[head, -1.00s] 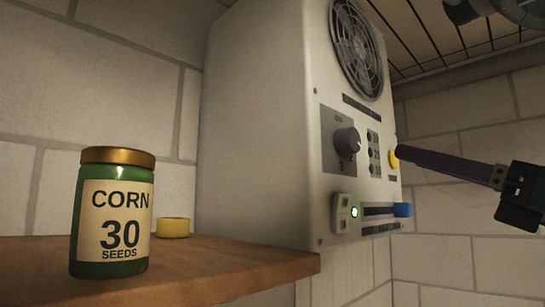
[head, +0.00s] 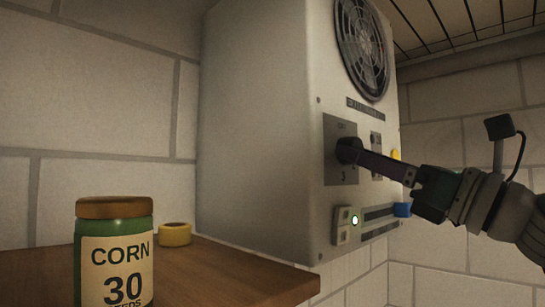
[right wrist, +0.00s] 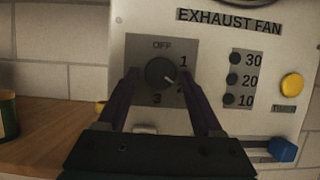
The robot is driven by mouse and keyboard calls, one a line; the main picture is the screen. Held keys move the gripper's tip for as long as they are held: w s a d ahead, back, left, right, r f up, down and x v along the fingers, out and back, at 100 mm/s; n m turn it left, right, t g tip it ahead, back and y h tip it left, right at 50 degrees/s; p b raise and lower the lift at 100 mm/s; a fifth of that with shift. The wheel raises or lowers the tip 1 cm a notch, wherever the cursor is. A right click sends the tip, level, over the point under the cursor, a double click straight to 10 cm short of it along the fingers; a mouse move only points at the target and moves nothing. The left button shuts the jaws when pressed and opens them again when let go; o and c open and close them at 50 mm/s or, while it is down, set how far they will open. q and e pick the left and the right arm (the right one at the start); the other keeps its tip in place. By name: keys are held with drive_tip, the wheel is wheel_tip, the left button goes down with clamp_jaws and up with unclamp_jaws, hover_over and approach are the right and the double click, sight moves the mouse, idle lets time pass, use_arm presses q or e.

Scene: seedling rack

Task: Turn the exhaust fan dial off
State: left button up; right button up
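The exhaust fan dial (right wrist: 160,73) is a dark round knob on a grey plate marked OFF, 1, 2 and 3. Its light pointer mark aims to the lower right, towards the 2. My right gripper (right wrist: 160,76) is open, with one finger on each side of the dial; a gap seems to show between each finger and the knob. In the head view my right gripper (head: 352,151) reaches in from the right and its fingers overlap the dial. My left gripper is not in view.
A corn seed jar (head: 115,255) and a yellow ring-shaped item (head: 175,234) stand on the wooden shelf.

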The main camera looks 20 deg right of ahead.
clamp_jaws()
idle(0.3)
